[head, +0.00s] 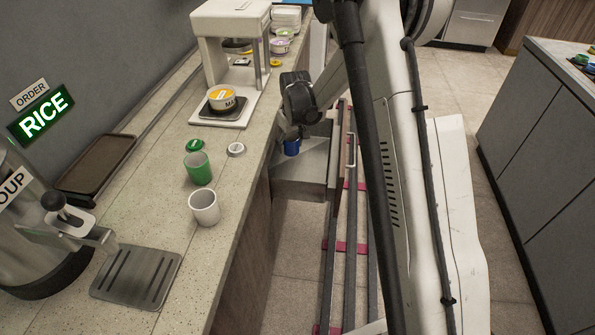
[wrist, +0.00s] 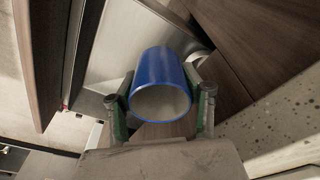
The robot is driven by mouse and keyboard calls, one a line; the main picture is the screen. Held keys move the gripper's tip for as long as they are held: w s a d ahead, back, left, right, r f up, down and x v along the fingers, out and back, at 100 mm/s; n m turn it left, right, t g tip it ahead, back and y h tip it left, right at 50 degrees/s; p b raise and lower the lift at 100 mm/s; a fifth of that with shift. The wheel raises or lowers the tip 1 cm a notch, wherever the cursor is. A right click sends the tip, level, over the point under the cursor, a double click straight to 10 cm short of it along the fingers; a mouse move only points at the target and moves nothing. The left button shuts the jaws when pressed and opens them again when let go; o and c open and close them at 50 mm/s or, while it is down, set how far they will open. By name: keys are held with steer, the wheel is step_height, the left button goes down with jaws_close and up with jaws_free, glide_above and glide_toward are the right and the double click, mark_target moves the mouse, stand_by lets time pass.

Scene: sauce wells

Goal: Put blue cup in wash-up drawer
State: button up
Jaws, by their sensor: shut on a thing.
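The blue cup (head: 291,147) is in my gripper (head: 292,135), at the open wash-up drawer (head: 300,187) below the counter. In the wrist view the blue cup (wrist: 158,66) lies between the two fingers of my gripper (wrist: 162,108), which are shut on its sides. Its pale open end faces the camera. The metal drawer (wrist: 119,35) shows behind the cup in that view. In the head view my arm and the gripper hide part of the cup. I cannot tell whether the cup touches the drawer floor.
A green cup (head: 199,170) and a white cup (head: 205,208) stand on the counter (head: 170,215), near a white ring-shaped item (head: 236,149). A white machine (head: 228,50) holds a yellow-rimmed tub (head: 221,99). Floor rails run beside the drawer.

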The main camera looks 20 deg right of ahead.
steer(key=b, duration=1)
glide_above(302, 168)
step_height(302, 168, down, 13)
steer(key=shift+n, duration=0.4)
steer(key=f+b, duration=0.1)
steer(key=f, duration=0.5)
steer(key=f+b, duration=0.1)
steer(key=f, duration=0.2)
steer(key=shift+s+f+b, duration=0.25)
steer(key=shift+b, duration=0.1)
steer(key=shift+f, duration=0.15)
steer(key=o, duration=1.2)
steer(key=shift+o, duration=0.5)
